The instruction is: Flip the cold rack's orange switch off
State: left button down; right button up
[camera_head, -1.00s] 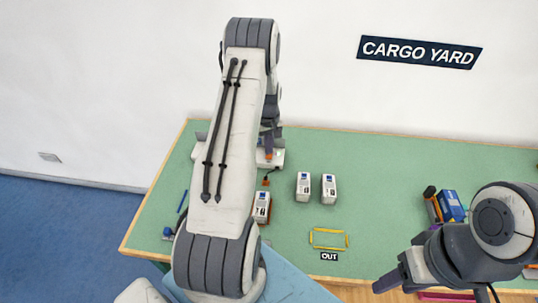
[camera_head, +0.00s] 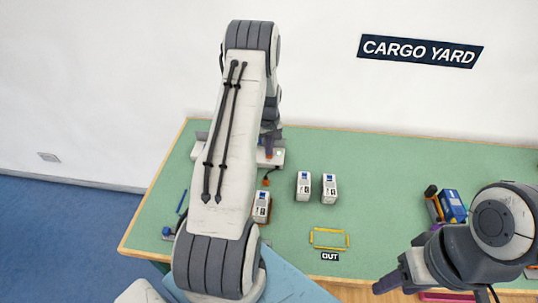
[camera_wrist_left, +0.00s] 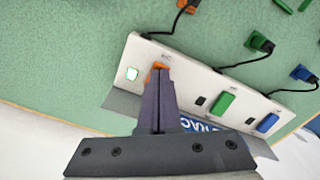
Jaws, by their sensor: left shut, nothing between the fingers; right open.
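The white rack (camera_wrist_left: 182,68) lies on the green table in the left wrist view, with an orange switch (camera_wrist_left: 161,66), a green switch (camera_wrist_left: 222,103) and a blue switch (camera_wrist_left: 267,122). A bright, green-edged indicator (camera_wrist_left: 132,73) is beside the orange switch; the indicators by the other two look dark. My left gripper (camera_wrist_left: 158,73) is shut and empty, its tips at the orange switch and covering much of it. I cannot tell whether they touch or how the switch is tilted. In the head view, my left arm hides much of the rack (camera_head: 278,159). My right gripper (camera_head: 388,281) is open, near the table's front edge.
Orange (camera_wrist_left: 187,5), green (camera_wrist_left: 261,42) and blue (camera_wrist_left: 302,73) plugs with black cables are by the rack. White containers (camera_head: 303,186) and a yellow frame (camera_head: 329,238) marked OUT are on the table. The table's middle right is clear.

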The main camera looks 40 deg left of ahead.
pick_arm(q)
jog(key=shift+f, duration=0.4)
jog(key=shift+r, duration=0.1)
jog(key=shift+r+p, duration=2.4)
jog(key=shift+r, duration=1.05)
